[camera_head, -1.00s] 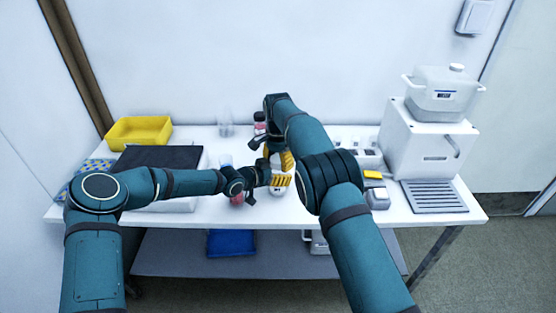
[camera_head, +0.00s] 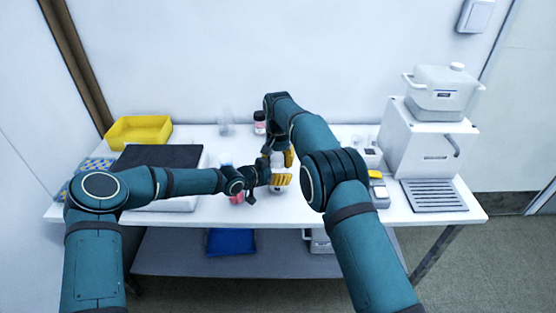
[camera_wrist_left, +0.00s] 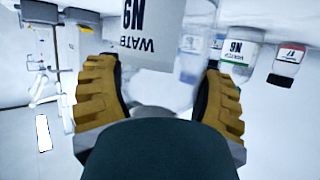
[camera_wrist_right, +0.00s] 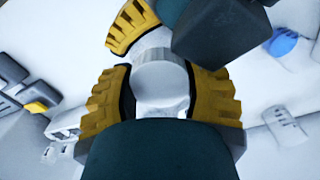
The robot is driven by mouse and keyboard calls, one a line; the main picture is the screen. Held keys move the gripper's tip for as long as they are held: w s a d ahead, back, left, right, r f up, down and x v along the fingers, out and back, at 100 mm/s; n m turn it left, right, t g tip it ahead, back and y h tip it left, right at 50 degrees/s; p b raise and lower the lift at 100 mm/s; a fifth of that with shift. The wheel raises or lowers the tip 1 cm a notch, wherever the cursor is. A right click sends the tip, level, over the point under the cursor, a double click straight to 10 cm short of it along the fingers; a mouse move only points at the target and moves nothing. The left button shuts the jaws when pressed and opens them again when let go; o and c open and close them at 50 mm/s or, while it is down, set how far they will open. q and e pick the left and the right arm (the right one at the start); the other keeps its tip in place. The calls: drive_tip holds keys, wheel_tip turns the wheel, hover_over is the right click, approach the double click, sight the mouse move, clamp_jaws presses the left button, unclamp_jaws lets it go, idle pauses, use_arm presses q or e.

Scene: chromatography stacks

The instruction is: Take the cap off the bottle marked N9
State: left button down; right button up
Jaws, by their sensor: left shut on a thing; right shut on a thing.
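The N9 bottle (camera_head: 277,161) is a pale bottle near the middle of the table. In the left wrist view its white label (camera_wrist_left: 150,32) appears upside down, with N9 and part of the word WATER. My left gripper (camera_head: 281,180) is shut on the bottle's body; its yellow fingers flank it in the left wrist view (camera_wrist_left: 160,95). My right gripper (camera_head: 287,158) reaches over from above and is shut on the white cap (camera_wrist_right: 161,86), between its yellow fingers (camera_wrist_right: 162,100). I cannot tell whether the cap still touches the bottle neck.
A dark-capped bottle (camera_head: 260,122) stands behind, and a red-labelled bottle (camera_wrist_left: 287,65) and a green-labelled one (camera_wrist_left: 240,48) stand close by. A yellow tray (camera_head: 138,131) and black-topped box (camera_head: 157,158) are left. A white block (camera_head: 425,140) is right.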

drive_tip(key=o, duration=1.3)
drive_tip(key=shift+r, duration=2.25)
drive_tip(key=shift+r+m, duration=0.9)
drive_tip(key=shift+r, duration=0.7)
drive_tip(key=shift+f, duration=3.85)
drive_tip(key=c, duration=1.3)
drive_tip(key=shift+n, duration=1.6)
